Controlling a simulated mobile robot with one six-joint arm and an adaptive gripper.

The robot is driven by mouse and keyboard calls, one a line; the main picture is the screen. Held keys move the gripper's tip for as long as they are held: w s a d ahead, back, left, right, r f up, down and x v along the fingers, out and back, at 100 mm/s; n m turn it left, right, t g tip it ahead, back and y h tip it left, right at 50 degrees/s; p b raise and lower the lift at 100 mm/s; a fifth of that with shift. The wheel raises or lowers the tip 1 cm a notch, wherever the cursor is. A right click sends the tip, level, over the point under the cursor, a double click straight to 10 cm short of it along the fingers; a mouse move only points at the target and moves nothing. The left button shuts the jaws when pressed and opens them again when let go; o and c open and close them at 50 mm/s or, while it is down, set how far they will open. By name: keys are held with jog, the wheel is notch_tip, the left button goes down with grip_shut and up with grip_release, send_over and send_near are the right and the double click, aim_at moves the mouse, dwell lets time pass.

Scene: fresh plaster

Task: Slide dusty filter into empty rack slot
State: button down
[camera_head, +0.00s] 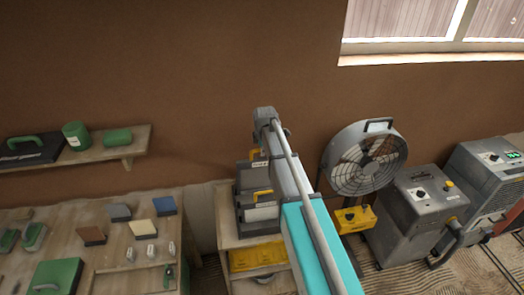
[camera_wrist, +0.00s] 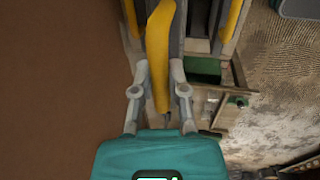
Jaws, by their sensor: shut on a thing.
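In the wrist view my gripper (camera_wrist: 160,88) has its two grey fingers closed around a long yellow piece (camera_wrist: 160,55), which looks like a handle. A grey body (camera_wrist: 178,30) shows behind it, but most of the held thing is hidden, so I cannot tell for certain that it is the dusty filter. A second yellow bar (camera_wrist: 231,18) is to the right, beside dark gaps that may be slots. In the head view, grey cases (camera_head: 243,213) with yellow handles are stacked on a wooden stand (camera_head: 225,228), left of my arm. My fingertips are hidden there.
A yellow bin (camera_head: 258,258) sits lower in the stand. A round fan (camera_head: 364,160) and grey machines (camera_head: 425,210) stand to the right. A workbench (camera_head: 120,255) with blocks and green tools is at left, under a wall shelf (camera_head: 105,157). The brown wall is close behind.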

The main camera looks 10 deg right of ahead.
jog(key=shift+f+b, duration=7.1)
jog(key=shift+f, duration=0.15)
jog(key=shift+f+b, duration=0.75)
jog(key=c, duration=0.6)
grip_release()
jog(key=shift+r, duration=0.15)
notch_tip(320, 180, up, 24)
jog(key=p, duration=2.4)
jog(key=shift+s+d+n+y, duration=0.15)
jog(key=shift+s+d+n, duration=0.65)
jog(key=shift+s+d, duration=1.15)
jog(key=shift+s+d+n+y, duration=0.15)
jog(key=shift+s+d+n, duration=0.65)
jog(key=shift+s+d, duration=1.1)
